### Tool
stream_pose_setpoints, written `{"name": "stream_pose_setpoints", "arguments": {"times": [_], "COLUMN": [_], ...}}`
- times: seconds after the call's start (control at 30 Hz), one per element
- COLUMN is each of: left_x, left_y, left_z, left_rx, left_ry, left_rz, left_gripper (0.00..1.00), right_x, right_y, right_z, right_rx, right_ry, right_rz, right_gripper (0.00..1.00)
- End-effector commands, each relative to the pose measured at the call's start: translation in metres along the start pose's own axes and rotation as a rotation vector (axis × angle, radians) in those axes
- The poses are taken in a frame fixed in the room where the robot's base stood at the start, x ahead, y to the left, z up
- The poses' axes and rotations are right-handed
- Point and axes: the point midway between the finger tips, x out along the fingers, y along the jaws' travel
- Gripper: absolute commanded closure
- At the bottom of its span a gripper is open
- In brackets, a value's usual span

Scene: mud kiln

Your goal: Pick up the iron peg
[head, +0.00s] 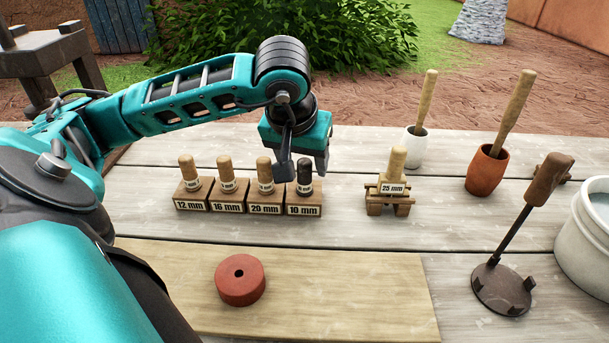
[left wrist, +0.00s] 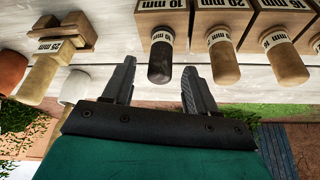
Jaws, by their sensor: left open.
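The iron peg, dark grey (head: 304,173), stands upright in a wooden block labelled 10 mm (head: 304,206), at the right end of a row of blocks. In the left wrist view the dark peg (left wrist: 160,52) points toward me. My left gripper (head: 303,168) is open, fingers downward, over the peg. In the left wrist view the peg's end shows between the fingertips (left wrist: 159,72), with a gap on either side. No contact shows. My right gripper is in neither view.
Wooden pegs labelled 12, 16 and 20 mm (head: 265,175) stand left of the iron peg. A 25 mm peg (head: 397,162) sits on a small stand to the right. A red holed disc (head: 240,280) lies on a front board. Two pestle cups, a dark stamp-like tool (head: 502,290) and a pot are right.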

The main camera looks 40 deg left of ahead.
Motion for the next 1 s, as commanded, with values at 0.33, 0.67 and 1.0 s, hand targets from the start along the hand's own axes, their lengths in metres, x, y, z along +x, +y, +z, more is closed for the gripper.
{"name": "stream_pose_setpoints", "arguments": {"times": [0.33, 0.67, 1.0], "left_x": [0.041, 0.041, 0.040], "left_y": [0.001, 0.001, 0.001], "left_z": [0.004, 0.004, 0.004], "left_rx": [0.002, 0.002, 0.001], "left_ry": [-0.001, -0.001, -0.001], "left_rz": [0.000, 0.000, 0.000], "left_gripper": [0.43, 0.55, 0.88], "right_x": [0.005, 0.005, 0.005], "right_y": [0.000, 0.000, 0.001], "right_z": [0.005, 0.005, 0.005], "right_rx": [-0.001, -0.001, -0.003], "right_ry": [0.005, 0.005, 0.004], "right_rz": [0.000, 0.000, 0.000], "right_gripper": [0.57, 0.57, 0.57]}}
